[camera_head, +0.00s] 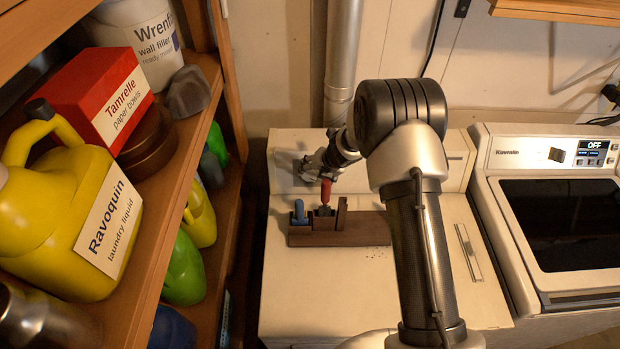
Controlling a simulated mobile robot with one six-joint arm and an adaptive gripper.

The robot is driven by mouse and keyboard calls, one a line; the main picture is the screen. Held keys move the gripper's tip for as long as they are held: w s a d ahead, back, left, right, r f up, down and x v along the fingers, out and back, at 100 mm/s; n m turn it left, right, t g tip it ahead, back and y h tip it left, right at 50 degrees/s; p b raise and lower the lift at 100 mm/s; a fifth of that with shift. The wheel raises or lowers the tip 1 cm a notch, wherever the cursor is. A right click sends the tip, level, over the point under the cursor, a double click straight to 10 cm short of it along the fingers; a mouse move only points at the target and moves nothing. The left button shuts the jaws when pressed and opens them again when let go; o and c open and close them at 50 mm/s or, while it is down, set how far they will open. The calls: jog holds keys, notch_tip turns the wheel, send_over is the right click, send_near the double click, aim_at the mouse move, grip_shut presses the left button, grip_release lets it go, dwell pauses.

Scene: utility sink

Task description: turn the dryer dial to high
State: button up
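A white appliance (330,295) with a raised back panel (285,158) stands in the middle. My gripper (308,172) is at the left part of this panel, small and far off, pointing left and down. I cannot tell whether its fingers touch the panel or are open or shut. No dial can be made out there; my gripper and arm cover part of the panel. A second white appliance (492,190) at the right has a dark window, a small dark control (556,154) and a display (590,152) reading OFF. Which one is the dryer is not clear.
A dark wooden holder (350,230) with a red-handled tool (325,190) and a blue piece (299,212) sits on the middle appliance, just below my gripper. A grey pipe (342,60) rises behind. Wooden shelves (150,225) with bottles, including a yellow jug (60,215), crowd the left.

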aim_at(309, 177)
jog(key=x, duration=0.7)
jog(key=shift+w+f, duration=0.15)
jog(key=shift+c, duration=0.3)
jog(key=c, duration=1)
